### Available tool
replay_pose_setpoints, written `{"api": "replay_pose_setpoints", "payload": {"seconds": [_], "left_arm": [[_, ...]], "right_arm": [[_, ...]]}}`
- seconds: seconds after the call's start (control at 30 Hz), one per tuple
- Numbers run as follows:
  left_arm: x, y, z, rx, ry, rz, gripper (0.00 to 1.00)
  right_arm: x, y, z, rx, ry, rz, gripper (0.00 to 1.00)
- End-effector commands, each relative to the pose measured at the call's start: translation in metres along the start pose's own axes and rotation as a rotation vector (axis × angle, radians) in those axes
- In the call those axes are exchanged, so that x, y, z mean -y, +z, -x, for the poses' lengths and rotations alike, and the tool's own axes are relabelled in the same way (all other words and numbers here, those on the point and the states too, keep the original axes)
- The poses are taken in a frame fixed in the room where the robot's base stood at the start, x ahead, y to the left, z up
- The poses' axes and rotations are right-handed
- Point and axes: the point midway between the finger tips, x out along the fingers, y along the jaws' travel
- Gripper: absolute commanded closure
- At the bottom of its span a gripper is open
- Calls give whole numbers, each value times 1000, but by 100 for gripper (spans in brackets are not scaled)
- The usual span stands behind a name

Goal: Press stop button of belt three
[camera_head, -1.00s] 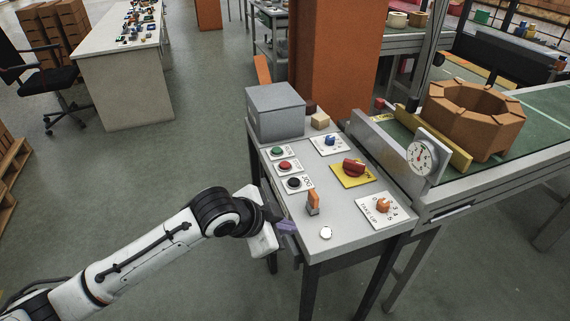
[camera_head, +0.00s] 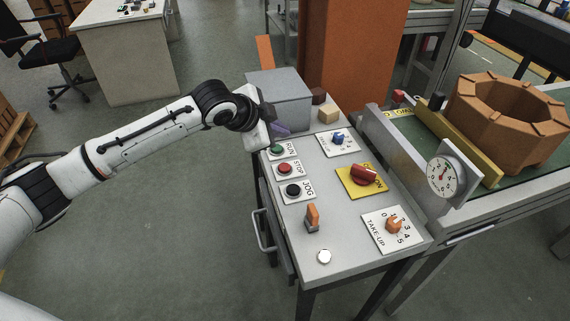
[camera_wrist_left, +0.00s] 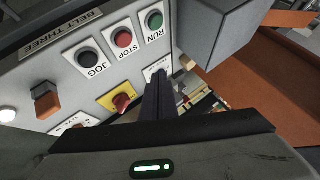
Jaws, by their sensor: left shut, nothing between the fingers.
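The red STOP button (camera_head: 284,168) sits on a white plate on the grey control panel (camera_head: 325,225), between the green RUN button (camera_head: 276,149) and the black JOG button (camera_head: 293,190). In the left wrist view the STOP button (camera_wrist_left: 124,38) shows at upper middle, beside a "BELT THREE" label (camera_wrist_left: 60,37). My left gripper (camera_head: 282,130) is shut and empty, just beyond the RUN button and in front of the grey box. Its fingers (camera_wrist_left: 158,85) show in the left wrist view, apart from the STOP button. My right gripper is not in view.
The grey box (camera_head: 280,98) stands at the panel's far end. A red switch (camera_head: 365,174) on a yellow plate, a blue knob (camera_head: 338,139), an orange lever (camera_head: 312,217) and an orange take-up knob (camera_head: 394,225) share the panel. A dial gauge (camera_head: 441,177) stands at right.

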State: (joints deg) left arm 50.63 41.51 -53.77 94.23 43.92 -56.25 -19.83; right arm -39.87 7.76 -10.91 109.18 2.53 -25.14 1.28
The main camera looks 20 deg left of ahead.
Motion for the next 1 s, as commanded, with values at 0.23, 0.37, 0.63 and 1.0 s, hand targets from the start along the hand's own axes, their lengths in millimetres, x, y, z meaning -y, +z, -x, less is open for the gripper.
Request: {"api": "replay_pose_setpoints", "payload": {"seconds": [0.23,0.37,0.63,1.0], "left_arm": [[-7,7,-9,1,1,1,100],[-17,16,-22,0,1,0,100],[-33,32,-44,-1,-1,-1,100],[-45,44,-61,-1,0,1,100]], "right_arm": [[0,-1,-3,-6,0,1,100],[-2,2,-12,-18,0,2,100],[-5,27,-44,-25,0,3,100],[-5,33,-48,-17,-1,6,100]]}}
